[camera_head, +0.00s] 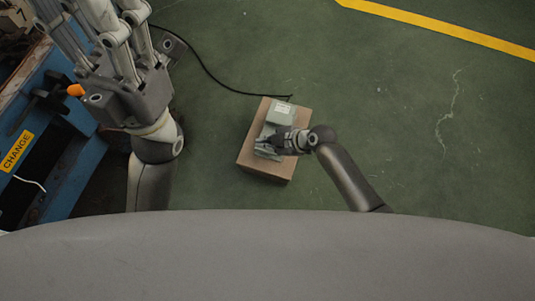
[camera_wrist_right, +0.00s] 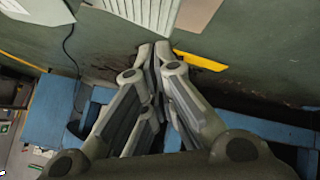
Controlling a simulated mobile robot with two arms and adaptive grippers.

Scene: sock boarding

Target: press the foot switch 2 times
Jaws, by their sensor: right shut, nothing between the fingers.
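The foot switch (camera_head: 280,112) is a pale grey-green box with a light label, on top of a brown block (camera_head: 250,163) on the floor in the head view. My right gripper (camera_head: 267,147) is over the near part of the switch and hides some of it. In the right wrist view the right gripper (camera_wrist_right: 153,52) is shut and empty. Its tips are close to a pale ribbed surface (camera_wrist_right: 140,10) of the switch; I cannot tell whether they touch. My left gripper (camera_head: 95,25) is raised at the upper left, its tips partly out of the picture.
A black cable (camera_head: 215,78) runs over the green floor from the switch to the left. A blue bench (camera_head: 75,165) with a yellow "CHANGE" label stands at the left. A yellow floor line (camera_head: 440,28) crosses the upper right. The floor right of the block is clear.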

